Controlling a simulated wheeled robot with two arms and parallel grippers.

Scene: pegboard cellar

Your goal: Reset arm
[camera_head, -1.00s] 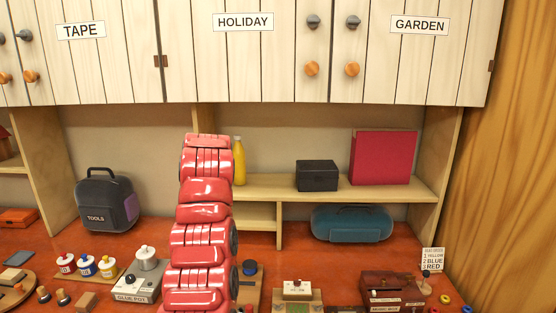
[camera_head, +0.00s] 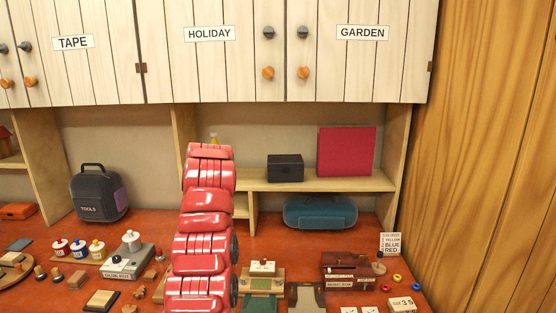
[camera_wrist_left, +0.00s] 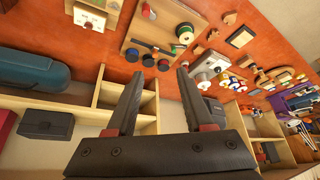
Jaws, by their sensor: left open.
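My red left arm (camera_head: 203,235) rises from the bottom middle of the head view, in front of the workbench and shelf. Its gripper does not show there. In the left wrist view my left gripper (camera_wrist_left: 160,72) is open, with two dark fingers spread apart and nothing between them. Behind the fingers are the wooden shelf compartments and the red-orange bench top. My right gripper is in neither view.
The workbench (camera_head: 140,240) holds a glue pot station (camera_head: 128,262), a tools bag (camera_head: 98,193) and a teal case (camera_head: 320,212). The shelf (camera_head: 330,184) carries a black box (camera_head: 285,168) and a red folder (camera_head: 346,151). Labelled cupboards (camera_head: 215,70) hang above.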

